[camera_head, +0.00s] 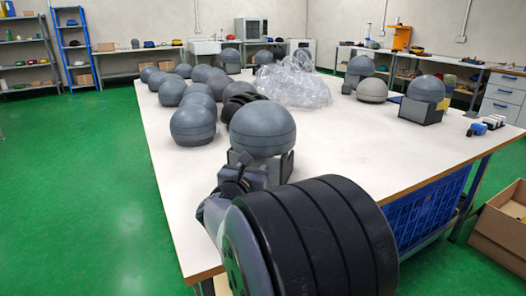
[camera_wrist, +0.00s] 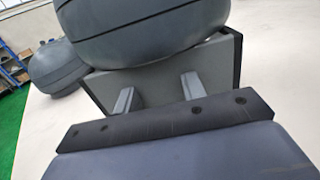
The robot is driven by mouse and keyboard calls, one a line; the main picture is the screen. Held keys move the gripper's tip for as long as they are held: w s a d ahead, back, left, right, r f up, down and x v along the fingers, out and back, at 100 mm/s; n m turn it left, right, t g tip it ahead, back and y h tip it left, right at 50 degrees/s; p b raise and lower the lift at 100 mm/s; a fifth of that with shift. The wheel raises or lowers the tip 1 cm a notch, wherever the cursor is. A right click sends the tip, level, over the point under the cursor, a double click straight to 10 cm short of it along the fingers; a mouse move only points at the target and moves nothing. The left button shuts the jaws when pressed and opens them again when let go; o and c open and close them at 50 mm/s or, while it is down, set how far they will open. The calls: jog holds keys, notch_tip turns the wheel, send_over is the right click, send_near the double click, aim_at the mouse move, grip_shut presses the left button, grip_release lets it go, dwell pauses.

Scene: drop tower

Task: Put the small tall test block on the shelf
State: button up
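A grey domed block (camera_head: 262,130) on a square dark base stands at the near end of the white table. In the wrist view its dome (camera_wrist: 140,22) and flat grey base face (camera_wrist: 155,80) fill the upper middle. I cannot tell whether it is the small tall test block. My gripper (camera_head: 243,176) is right at this base; in the wrist view its two grey fingers (camera_wrist: 156,92) stand apart in front of the face, with nothing seen between them. Whether they touch the face is unclear. A grey shelf (camera_head: 30,62) and a blue-framed shelf (camera_head: 76,46) stand at the back left.
Several grey domes (camera_head: 193,125) crowd the left of the white table (camera_head: 330,150), beside a heap of clear plastic (camera_head: 293,82). Another domed block (camera_head: 424,92) stands at the right. A cardboard box (camera_head: 500,235) is on the floor at right. Green floor (camera_head: 85,180) is free at left.

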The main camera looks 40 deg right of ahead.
jog(key=x, duration=0.4)
jog(key=shift+w+d+f+b, duration=0.1)
jog(key=shift+w+d+b, duration=0.05)
jog(key=shift+d+b, duration=0.2)
jog(key=shift+c, duration=0.6)
grip_shut()
dwell(0.4)
jog(key=shift+r, duration=0.2)
